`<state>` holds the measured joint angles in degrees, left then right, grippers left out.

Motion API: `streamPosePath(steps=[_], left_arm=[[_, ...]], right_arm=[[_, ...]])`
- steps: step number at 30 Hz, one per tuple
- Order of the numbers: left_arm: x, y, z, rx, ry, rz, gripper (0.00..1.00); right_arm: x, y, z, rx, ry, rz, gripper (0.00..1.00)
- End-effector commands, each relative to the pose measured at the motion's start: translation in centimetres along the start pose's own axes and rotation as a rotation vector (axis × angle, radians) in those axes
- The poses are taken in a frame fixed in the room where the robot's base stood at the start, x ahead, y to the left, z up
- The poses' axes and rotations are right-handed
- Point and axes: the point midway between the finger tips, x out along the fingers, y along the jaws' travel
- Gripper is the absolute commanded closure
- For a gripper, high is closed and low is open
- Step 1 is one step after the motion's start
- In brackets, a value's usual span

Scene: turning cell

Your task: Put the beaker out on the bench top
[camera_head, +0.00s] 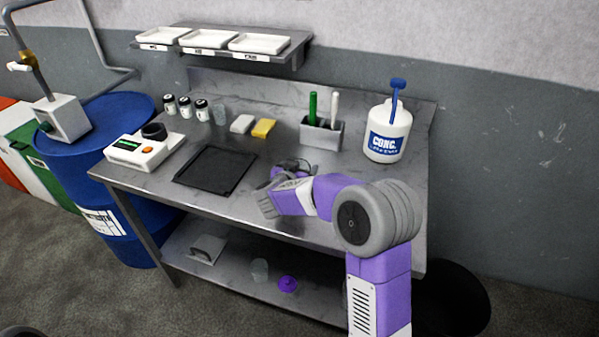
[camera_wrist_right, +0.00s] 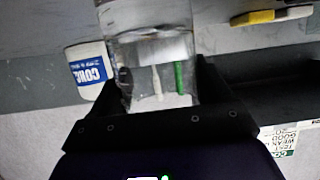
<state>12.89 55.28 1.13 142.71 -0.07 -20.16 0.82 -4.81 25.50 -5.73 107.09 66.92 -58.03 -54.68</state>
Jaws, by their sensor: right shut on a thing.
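My right gripper (camera_head: 291,168) is over the bench top (camera_head: 262,207), right of the black tray, partly hidden by its own wrist. In the right wrist view its dark fingers (camera_wrist_right: 160,88) are shut on a clear beaker (camera_wrist_right: 150,28), one finger on each side. The bottle and brush handles show around and through the glass, upside down in that view. In the head view the held beaker is hard to make out behind the gripper. I cannot tell whether its base touches the bench. My left gripper is not in view.
A black tray (camera_head: 215,170), a scale (camera_head: 145,150), small jars (camera_head: 185,108), another clear vessel (camera_head: 219,115), a yellow sponge (camera_head: 263,128), a brush holder (camera_head: 321,133) and a white bottle (camera_head: 388,132) stand on the bench. The lower shelf holds a clear cup (camera_head: 260,269) and purple item (camera_head: 288,284).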

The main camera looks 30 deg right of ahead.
Motion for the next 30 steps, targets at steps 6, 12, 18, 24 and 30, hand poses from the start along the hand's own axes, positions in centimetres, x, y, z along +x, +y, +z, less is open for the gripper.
streamPosePath(steps=[6, 12, 18, 24, 30], left_arm=[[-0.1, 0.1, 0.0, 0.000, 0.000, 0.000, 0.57], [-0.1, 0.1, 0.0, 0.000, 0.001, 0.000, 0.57], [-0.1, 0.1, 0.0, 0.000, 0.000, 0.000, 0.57], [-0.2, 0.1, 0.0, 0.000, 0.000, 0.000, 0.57], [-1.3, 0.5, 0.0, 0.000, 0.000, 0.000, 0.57]], right_arm=[[-0.1, 0.0, -0.2, 0.002, 0.002, -0.001, 0.66], [0.0, 0.0, 0.1, 0.002, 0.001, 0.000, 0.11], [0.0, 0.0, 0.1, 0.002, 0.001, 0.000, 0.00], [-0.3, -0.1, -0.3, 0.002, 0.001, -0.002, 0.00], [-3.9, -0.1, -0.5, 0.000, 0.001, -0.005, 0.00]])
